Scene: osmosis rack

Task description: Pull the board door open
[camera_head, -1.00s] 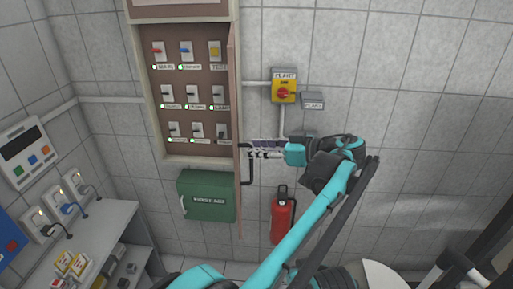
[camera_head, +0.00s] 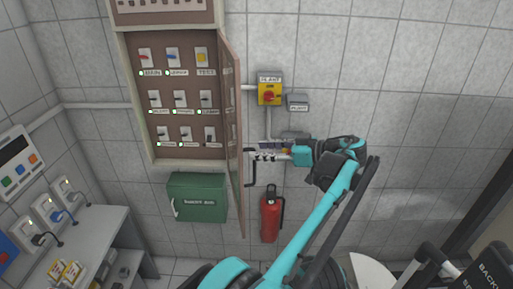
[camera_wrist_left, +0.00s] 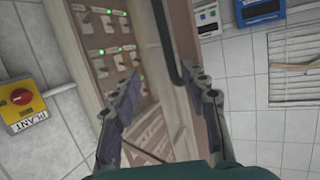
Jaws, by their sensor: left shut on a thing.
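The board (camera_head: 140,110) is a tall brown wall cabinet with several switches inside. Its door (camera_head: 232,140) is hinged on the right side and stands open, jutting out from the wall. The door's black bar handle (camera_head: 250,172) is on the door's right side; in the left wrist view the handle (camera_wrist_left: 172,45) shows as a dark bent bar. My left gripper (camera_head: 266,156) is shut on the handle near its upper end. In the left wrist view its fingers (camera_wrist_left: 165,105) stand apart, and the exact contact is hard to see. My right gripper is out of view.
A yellow plant switch (camera_head: 269,90) and grey box (camera_head: 298,103) are on the wall right of the door. A red extinguisher (camera_head: 270,215) hangs below. A green box (camera_head: 197,197) sits under the board. A grey bench (camera_head: 100,235) stands at the left. The wall farther right is bare.

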